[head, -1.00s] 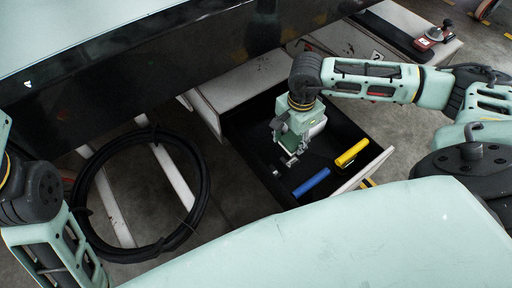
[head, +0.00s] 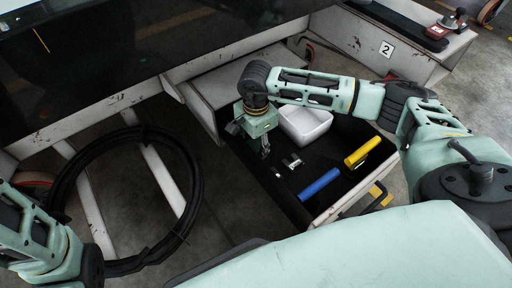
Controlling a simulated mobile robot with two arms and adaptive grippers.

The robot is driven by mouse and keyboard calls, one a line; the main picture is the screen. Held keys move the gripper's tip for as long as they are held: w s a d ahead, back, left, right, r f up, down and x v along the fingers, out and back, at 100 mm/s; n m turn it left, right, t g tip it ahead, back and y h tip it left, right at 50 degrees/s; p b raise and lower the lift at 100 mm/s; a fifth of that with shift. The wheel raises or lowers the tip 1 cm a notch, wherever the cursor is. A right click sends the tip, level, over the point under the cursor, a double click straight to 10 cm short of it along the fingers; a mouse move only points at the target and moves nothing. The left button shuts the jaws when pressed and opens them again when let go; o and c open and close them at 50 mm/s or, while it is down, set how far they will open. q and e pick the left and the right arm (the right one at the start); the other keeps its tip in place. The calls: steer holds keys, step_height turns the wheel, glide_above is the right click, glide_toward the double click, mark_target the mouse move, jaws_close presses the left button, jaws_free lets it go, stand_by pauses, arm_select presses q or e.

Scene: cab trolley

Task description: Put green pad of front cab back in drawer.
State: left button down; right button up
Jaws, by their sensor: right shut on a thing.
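The open drawer (head: 338,205) has a black inside and a pale front panel. My right gripper (head: 264,150) points down into the left side of the drawer. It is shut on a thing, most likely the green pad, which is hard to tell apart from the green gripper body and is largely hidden. I cannot tell whether the held thing touches the drawer floor. My left arm comes in at the lower left, but its gripper is out of view.
In the drawer are a white tray (head: 307,123), a yellow object (head: 362,152), a blue bar (head: 320,184) and small metal parts (head: 291,161). A black cable coil (head: 65,180) lies left of the drawer. A red-based tool (head: 437,31) sits on the trolley at the upper right.

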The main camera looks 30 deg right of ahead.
steer(key=shift+f, duration=0.2)
steer(key=o, duration=1)
steer(key=shift+f, duration=0.1)
